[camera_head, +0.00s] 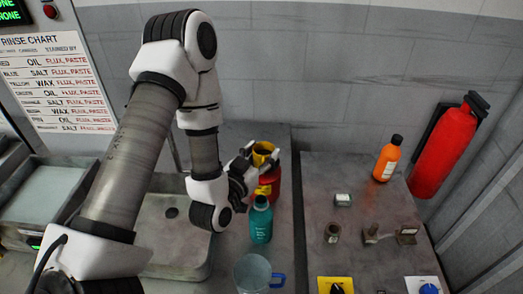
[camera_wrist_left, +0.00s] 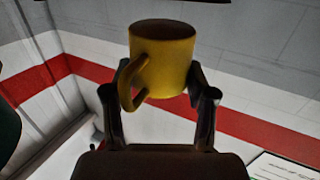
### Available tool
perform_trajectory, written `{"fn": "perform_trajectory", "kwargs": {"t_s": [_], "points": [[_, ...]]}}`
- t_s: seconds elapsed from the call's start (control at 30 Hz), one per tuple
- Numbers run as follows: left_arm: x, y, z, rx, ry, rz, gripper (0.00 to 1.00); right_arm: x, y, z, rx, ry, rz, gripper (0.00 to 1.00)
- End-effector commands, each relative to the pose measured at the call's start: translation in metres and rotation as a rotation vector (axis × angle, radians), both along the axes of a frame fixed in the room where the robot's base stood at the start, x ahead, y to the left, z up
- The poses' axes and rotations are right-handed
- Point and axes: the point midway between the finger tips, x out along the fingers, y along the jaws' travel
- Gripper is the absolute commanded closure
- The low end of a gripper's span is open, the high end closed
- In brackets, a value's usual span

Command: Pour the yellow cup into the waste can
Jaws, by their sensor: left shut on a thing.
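The yellow cup (camera_head: 263,149) is held by my left gripper (camera_head: 249,158), with its dark opening facing up. In the left wrist view the yellow cup (camera_wrist_left: 163,58) sits between the two fingers of the left gripper (camera_wrist_left: 163,90), its handle toward the camera; it looks roughly upright. A red can with a yellow label (camera_head: 271,184), which appears to be the waste can, stands behind the teal bottle, just below the cup in the head view. The cup and gripper cover part of the can's top. The right gripper is not in view.
The teal bottle (camera_head: 261,222) and a clear blue-handled jug (camera_head: 254,273) stand in front of the can. A sink (camera_head: 172,250) lies to the left. An orange bottle (camera_head: 388,160) and small items stand on the right bench; a red extinguisher (camera_head: 441,150) hangs beyond.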

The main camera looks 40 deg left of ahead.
Motion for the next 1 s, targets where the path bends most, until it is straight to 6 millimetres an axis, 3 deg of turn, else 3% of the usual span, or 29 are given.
{"fn": "perform_trajectory", "kwargs": {"t_s": [1.0], "points": [[0.0, 0.0, 0.0, -0.113, 0.184, 0.001, 0.82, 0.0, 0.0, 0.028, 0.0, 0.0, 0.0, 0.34]]}}
